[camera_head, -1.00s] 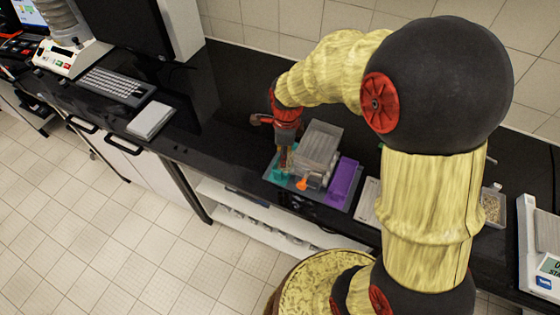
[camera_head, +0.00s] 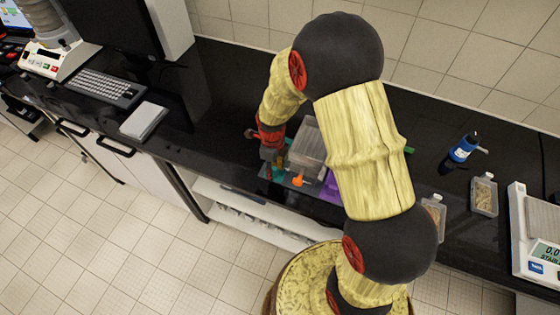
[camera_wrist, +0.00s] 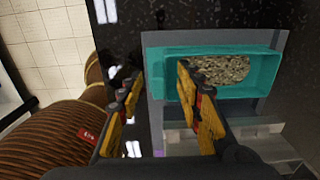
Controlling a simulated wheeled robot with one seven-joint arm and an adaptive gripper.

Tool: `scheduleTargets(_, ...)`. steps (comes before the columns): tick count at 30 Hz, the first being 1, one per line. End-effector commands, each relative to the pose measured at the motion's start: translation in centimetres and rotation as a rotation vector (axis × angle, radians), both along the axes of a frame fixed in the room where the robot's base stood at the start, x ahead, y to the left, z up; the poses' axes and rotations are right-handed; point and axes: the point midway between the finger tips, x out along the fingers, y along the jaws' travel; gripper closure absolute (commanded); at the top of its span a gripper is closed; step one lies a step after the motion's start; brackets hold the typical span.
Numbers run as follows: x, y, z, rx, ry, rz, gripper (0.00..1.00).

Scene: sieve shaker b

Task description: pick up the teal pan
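The teal pan (camera_wrist: 262,88) is a shallow rectangular tray with grey-beige grains in it, seen in the wrist view. It sits on a grey tray (camera_wrist: 154,42). In the head view only bits of the teal pan (camera_head: 279,174) show beside my gripper (camera_head: 277,160). In the wrist view my gripper (camera_wrist: 157,74) is open, with yellow-padded fingers. One finger is over the pan's left end and the other is outside it to the left, with the pan's left wall between them. I cannot tell whether either finger touches the pan.
A clear box-like container (camera_head: 310,143), an orange item (camera_head: 298,181) and a purple pan (camera_head: 331,190) stand close by. A blue bottle (camera_head: 464,148), a clear box of grains (camera_head: 484,195) and a balance (camera_head: 540,250) are on the right.

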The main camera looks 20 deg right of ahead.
Motion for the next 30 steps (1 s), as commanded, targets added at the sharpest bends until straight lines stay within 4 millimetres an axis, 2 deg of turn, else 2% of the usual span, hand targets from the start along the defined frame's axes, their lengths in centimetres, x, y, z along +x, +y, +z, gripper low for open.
scheduleTargets(3,0.03,-0.01,-0.72,0.000,0.000,0.000,0.64)
scheduleTargets(10,0.04,-0.01,-0.73,0.000,-0.001,0.000,0.65)
scheduleTargets(27,0.03,-0.01,-0.72,0.000,-0.001,0.001,0.97)
scheduleTargets(30,0.03,-0.01,-0.72,0.000,-0.001,0.001,1.00)
